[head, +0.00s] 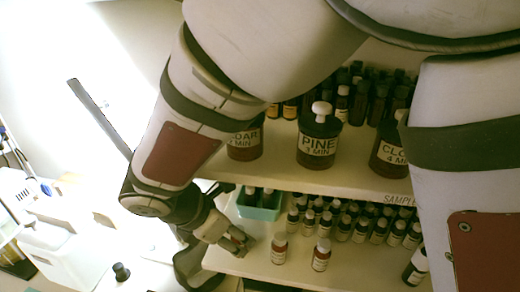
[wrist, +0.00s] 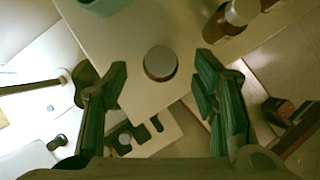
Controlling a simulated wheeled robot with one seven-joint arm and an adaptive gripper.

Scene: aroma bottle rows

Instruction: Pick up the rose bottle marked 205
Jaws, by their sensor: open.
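Two small brown bottles with white caps and pale labels stand near the front of the lower shelf, a left one (head: 279,248) and a right one (head: 321,254). Their labels are too small to read, so I cannot tell which is marked 205. My gripper (head: 237,243) is open and empty, left of the left bottle in the head view. In the wrist view, its green fingers spread wide (wrist: 161,75), with a round grey cap (wrist: 160,62) seen from above between and slightly beyond the tips.
A teal tray (head: 258,213) holding bottles sits behind my gripper; its edge also shows in the wrist view (wrist: 100,6). Rows of dark bottles (head: 360,229) stand behind the front pair. Large jars, including PINE (head: 318,146), stand on the shelf above. Another bottle (head: 416,267) is at right.

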